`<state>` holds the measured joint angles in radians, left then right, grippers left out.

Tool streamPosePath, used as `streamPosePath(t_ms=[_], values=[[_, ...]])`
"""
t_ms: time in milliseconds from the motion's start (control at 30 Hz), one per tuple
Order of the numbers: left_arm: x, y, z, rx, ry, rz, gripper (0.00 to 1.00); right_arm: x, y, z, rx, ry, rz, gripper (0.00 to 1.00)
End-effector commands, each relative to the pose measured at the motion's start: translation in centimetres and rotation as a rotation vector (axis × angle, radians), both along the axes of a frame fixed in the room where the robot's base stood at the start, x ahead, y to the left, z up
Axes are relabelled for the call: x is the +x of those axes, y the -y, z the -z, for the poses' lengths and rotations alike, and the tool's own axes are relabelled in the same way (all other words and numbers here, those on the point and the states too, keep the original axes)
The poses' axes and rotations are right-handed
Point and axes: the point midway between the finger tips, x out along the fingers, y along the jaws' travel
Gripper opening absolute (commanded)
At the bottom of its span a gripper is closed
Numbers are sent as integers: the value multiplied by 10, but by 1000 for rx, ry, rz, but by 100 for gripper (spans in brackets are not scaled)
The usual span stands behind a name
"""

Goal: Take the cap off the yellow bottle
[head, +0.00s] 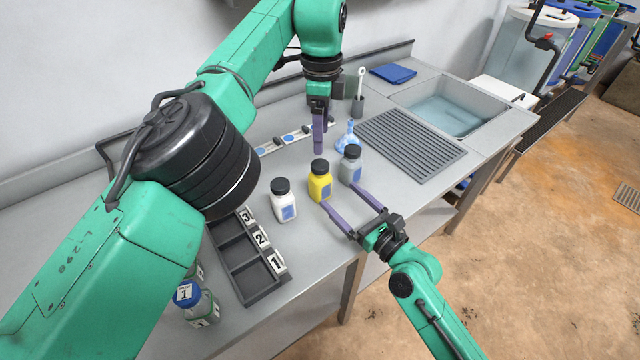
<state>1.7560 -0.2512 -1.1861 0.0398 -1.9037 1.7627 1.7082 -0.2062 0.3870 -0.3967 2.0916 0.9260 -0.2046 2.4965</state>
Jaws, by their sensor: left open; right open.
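The yellow bottle (320,186) stands upright on the grey bench, with its black cap (320,166) on top. My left gripper (318,150) points down just above and behind the cap, apart from it as far as I can see. It is seen nearly edge-on, and its jaws are open and empty. My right gripper (342,208) is open at the bench's front edge, in front of the yellow bottle. One of its fingers reaches near the bottle's lower front, and the other reaches toward the grey bottle; whether either touches is unclear.
A white bottle (284,206) stands left of the yellow one and a grey bottle (350,170) stands close on its right, both black-capped. A numbered tray (236,262) lies front left. A drain rack (410,144) and sink (448,108) are to the right.

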Motion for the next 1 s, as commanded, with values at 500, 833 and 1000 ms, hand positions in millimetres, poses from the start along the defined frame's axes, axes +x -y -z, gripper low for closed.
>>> streamPosePath(t_ms=[500, 833, 1000], values=[[0, 0, 0, -2, 0, 1, 76, 57, -44, 0, -2, 0, -1, 95], [0, 0, 0, -2, 0, 1, 76, 57, -44, 0, -2, 0, -1, 18], [0, 0, 0, -2, 0, 1, 79, 56, -44, 0, -2, 0, -1, 0]])
